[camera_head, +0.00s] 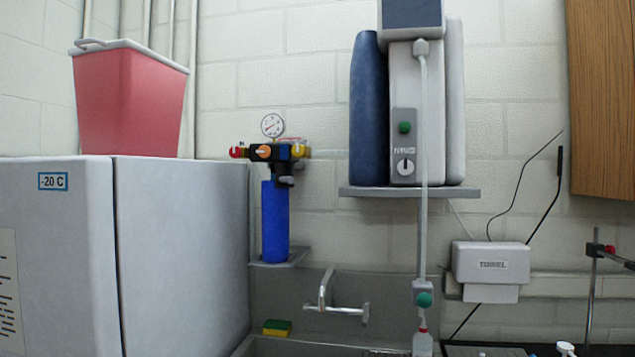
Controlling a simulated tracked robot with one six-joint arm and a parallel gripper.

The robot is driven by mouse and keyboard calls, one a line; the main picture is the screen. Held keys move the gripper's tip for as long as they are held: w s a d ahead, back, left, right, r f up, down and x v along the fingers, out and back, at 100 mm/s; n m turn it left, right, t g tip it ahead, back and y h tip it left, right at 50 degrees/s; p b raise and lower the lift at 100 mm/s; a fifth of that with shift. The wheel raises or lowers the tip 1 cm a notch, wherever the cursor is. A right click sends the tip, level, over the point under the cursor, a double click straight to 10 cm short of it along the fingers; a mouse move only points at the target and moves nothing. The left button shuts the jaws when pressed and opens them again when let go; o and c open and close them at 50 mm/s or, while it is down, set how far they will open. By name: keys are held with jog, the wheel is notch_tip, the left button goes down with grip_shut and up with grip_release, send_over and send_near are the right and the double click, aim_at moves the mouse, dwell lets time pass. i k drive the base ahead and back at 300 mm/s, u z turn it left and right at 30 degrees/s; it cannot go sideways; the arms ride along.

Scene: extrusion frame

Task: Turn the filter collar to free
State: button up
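A blue cylindrical filter housing (275,222) stands upright on a small grey wall shelf (278,257), left of centre. At its upper right is a dark fitting (285,172), which may be the collar; its detail and turn position are too small to tell. Above it is a valve head with an orange knob (263,152), a red knob (237,153), a yellow part (298,150) and a round pressure gauge (272,125). My gripper is not in view.
A white -20 C freezer (182,250) with a red bin (128,102) on top stands left of the filter. A sink with a tap (328,290) is below right. A water unit (403,110) sits on a shelf (410,192) to the right. Wall between is clear.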

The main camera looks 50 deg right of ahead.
aim_at(284, 173)
jog(key=z, duration=0.85)
jog(key=i, duration=1)
jog(key=z, duration=0.05)
